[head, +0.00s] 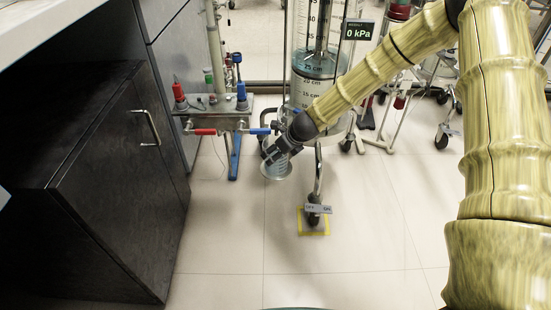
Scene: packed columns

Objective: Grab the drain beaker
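A small clear beaker (278,171), which looks like the drain beaker, shows low in front of the column stand, left of the stand's curved leg. My gripper (271,152) reaches down from the right at the beaker's upper part, and its dark fingers overlap the beaker in the picture. I cannot tell whether the fingers close on the beaker or only stand beside it. The gripper hides part of the beaker's rim. A tall clear column (315,68) with graduations and bluish liquid stands behind my gripper.
A valve manifold (213,110) with red and blue handles stands left of the beaker. A dark cabinet (105,190) fills the left side. A display (358,30) reads 0 kPa. The front floor is clear.

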